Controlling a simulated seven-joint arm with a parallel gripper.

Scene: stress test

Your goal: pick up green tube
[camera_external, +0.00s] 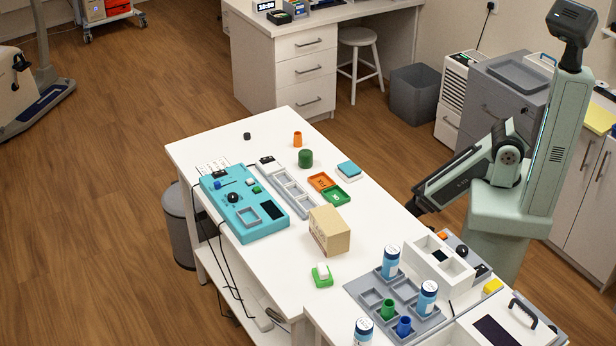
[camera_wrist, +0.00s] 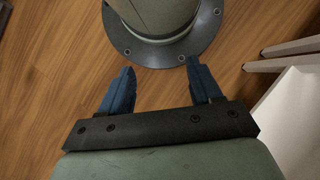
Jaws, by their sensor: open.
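A green tube-like cup (camera_external: 388,309) stands in the grey sectioned tray (camera_external: 352,288) at the near end of the table, beside a blue one (camera_external: 404,326). A wider dark green cylinder (camera_external: 305,158) stands farther back on the white table; I cannot tell whether either is hollow. My gripper (camera_wrist: 158,78) shows in the wrist view with its two dark blue fingers apart and nothing between them. It points down over the wooden floor near my own base, away from the table objects. In the external view my arm is folded at the right and the fingers are hard to make out.
Blue-and-white bottles (camera_external: 428,298) stand in and near the tray. A cardboard box (camera_external: 330,230), a turquoise panel (camera_external: 243,205), an orange tube (camera_external: 297,139) and orange and green bins (camera_external: 334,196) occupy the table.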

